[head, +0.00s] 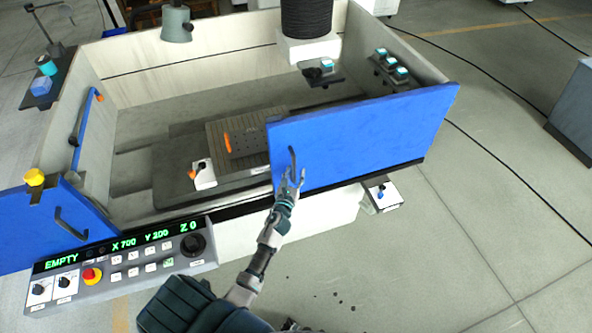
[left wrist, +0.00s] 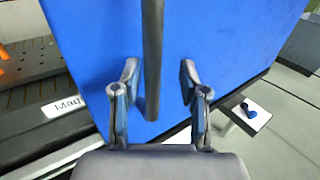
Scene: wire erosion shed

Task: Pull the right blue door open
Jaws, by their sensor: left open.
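The right blue door (head: 375,140) stands across the right part of the machine's front. Its dark bar handle (head: 292,158) is near the door's left edge. My left gripper (head: 290,176) is at the lower part of this handle, open. In the left wrist view the handle (left wrist: 153,50) runs down between the two spread fingers of the left gripper (left wrist: 159,92), with a gap to either side. The blue door (left wrist: 100,45) fills the background there. My right gripper is not in view.
The left blue door (head: 30,225), with its own handle, is at the far left. A control panel (head: 130,262) with a red button stands at the front left. Inside the machine is a plate with holes (head: 250,135). Open floor (head: 490,200) lies to the right.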

